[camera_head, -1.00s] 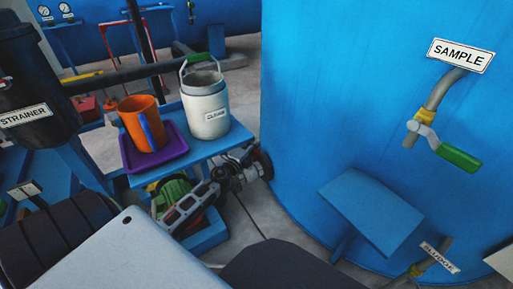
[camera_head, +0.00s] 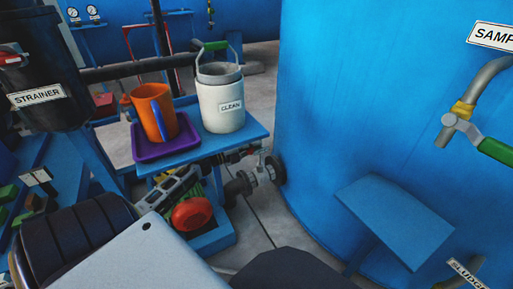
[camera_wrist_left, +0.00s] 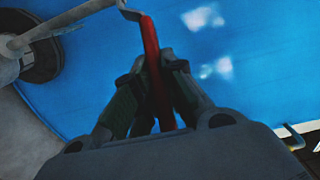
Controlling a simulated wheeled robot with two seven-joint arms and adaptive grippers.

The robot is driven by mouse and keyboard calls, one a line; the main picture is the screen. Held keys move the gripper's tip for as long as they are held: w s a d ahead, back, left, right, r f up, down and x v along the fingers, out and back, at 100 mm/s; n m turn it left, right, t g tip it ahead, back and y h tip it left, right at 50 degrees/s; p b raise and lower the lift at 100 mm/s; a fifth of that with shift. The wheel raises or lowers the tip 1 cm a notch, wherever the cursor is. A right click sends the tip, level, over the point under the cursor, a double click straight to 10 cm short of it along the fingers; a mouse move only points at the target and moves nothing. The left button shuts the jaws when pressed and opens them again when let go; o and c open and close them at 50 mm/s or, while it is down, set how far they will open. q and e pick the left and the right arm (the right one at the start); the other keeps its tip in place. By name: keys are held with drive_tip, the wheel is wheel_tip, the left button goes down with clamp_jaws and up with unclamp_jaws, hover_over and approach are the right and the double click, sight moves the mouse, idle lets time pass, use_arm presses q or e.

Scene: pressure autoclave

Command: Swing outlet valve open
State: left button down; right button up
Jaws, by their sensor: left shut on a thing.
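The outlet valve (camera_head: 262,166) sits on a short flanged pipe low on the side of the blue tank, under the small blue table's right edge. Its red lever handle (camera_wrist_left: 151,50) shows clearly in the left wrist view, joined to a grey bent stem. My left gripper (camera_head: 232,157) reaches under the table to the valve. In the left wrist view my left gripper (camera_wrist_left: 160,85) is shut on the red lever, with one finger on each side. Most of the lever is hidden or tiny in the head view. My right gripper is not in view.
The blue table (camera_head: 244,133) above my left gripper holds a purple tray (camera_head: 150,153) with an orange jug (camera_head: 158,105), and a white CLEAN container (camera_head: 222,104). A red-faced pump (camera_head: 192,214) lies below. The blue tank (camera_head: 345,110) stands right, with a SAMPLE valve (camera_head: 458,120).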

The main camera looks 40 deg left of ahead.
use_arm(q)
drive_tip(key=shift+s+a+f+h, duration=0.1)
drive_tip(key=shift+a+h, duration=0.05)
drive_tip(key=shift+h, duration=0.15)
drive_tip(key=c, duration=1.5)
unclamp_jaws()
drive_tip(key=shift+r, duration=0.2)
